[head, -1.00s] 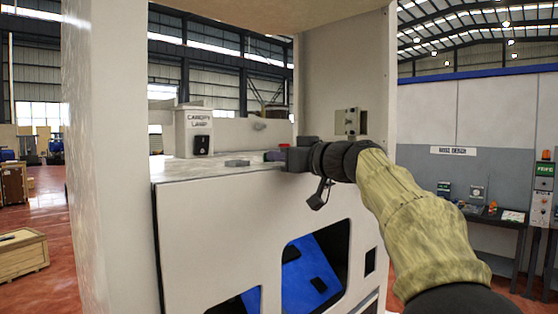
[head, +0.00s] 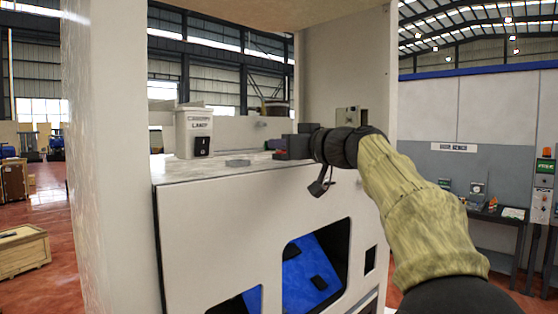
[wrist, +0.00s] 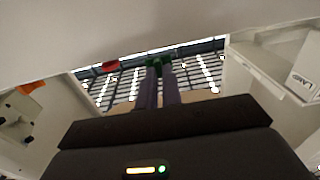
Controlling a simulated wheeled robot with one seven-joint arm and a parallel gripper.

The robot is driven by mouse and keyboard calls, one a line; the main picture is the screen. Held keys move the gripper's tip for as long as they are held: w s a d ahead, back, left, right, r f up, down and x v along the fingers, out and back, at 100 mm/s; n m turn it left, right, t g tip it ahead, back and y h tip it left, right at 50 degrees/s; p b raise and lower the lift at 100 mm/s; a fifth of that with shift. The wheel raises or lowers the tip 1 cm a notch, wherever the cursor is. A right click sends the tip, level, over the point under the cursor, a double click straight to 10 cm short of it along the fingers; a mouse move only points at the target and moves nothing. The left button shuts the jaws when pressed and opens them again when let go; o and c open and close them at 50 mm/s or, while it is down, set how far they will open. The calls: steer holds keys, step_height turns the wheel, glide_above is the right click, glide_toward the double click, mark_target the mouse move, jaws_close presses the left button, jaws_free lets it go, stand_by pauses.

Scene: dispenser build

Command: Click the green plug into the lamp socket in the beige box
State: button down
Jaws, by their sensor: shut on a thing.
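The beige box (head: 184,148), lettered CANOPY LAMP, stands on the counter at the left in the head view, with a black socket (head: 202,146) low on its front. Part of the box also shows at the right edge of the wrist view (wrist: 308,68). My gripper (head: 276,148) is to the right of the box, apart from it, above the counter. In the wrist view its two long fingers (wrist: 160,78) are close together, shut on the green plug (wrist: 157,64) at their tips.
A small flat grey piece (head: 237,163) lies on the counter (head: 200,172) between box and gripper. A metal bracket (head: 348,116) is on the right-hand panel behind my wrist. A white post (head: 105,160) stands at the left, and a canopy overhangs above.

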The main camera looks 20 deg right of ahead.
steer(key=shift+s+d+f+b, duration=0.15)
steer(key=shift+s+b, duration=0.15)
steer(key=shift+b, duration=0.1)
steer(key=b+v, duration=0.4)
steer(key=v, duration=0.1)
steer(key=shift+s, duration=0.2)
stand_by(0.3)
steer(key=shift+w, duration=0.15)
stand_by(0.4)
